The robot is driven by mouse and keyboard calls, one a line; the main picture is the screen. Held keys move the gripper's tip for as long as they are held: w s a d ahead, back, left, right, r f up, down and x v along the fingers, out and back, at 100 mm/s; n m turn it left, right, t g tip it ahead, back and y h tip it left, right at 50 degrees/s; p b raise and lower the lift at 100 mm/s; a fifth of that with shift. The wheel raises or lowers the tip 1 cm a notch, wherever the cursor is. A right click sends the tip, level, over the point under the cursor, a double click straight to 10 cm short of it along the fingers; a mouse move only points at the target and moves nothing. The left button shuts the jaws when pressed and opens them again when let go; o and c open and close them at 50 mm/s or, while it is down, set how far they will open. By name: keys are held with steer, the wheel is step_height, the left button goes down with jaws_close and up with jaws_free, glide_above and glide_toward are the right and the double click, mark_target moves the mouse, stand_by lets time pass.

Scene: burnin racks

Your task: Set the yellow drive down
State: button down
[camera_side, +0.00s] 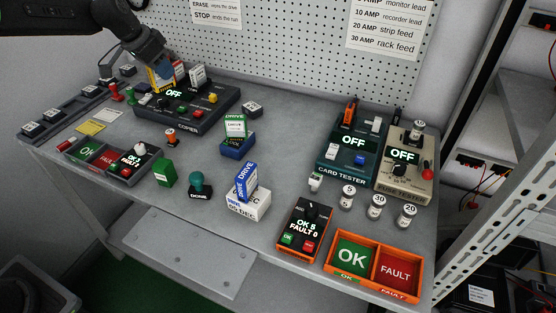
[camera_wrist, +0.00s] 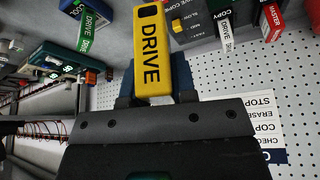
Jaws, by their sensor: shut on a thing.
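The yellow drive (camera_side: 160,80), marked DRIVE, is in my gripper (camera_side: 157,65) at the upper left of the side view. It is held upright over the back left of the black copier (camera_side: 187,113), whose display reads OFF. Whether the drive's lower end touches the copier cannot be told. In the wrist view the yellow drive (camera_wrist: 152,55) stands out from between the dark fingers of my gripper (camera_wrist: 155,93), which are shut on it.
A white drive (camera_side: 197,76) and a red master (camera_side: 180,72) stand upright in the copier, close right of the yellow drive. The pegboard (camera_side: 290,45) rises behind. A green drive (camera_side: 235,126) stands on a blue block (camera_side: 238,146).

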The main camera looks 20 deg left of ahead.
steer(key=w+d+m+g+h, duration=0.1)
steer(key=w+d+m, duration=0.15)
steer(key=d, duration=1.25)
steer(key=w+d+m+h, duration=0.1)
steer(key=d+m, duration=0.2)
steer(key=d, duration=1.2)
steer(key=shift+s+d+f, duration=0.1)
steer(key=shift+d+f, duration=0.05)
steer(key=shift+f, duration=8.15)
steer(key=shift+f, duration=0.1)
steer(key=c, duration=0.9)
jaws_free()
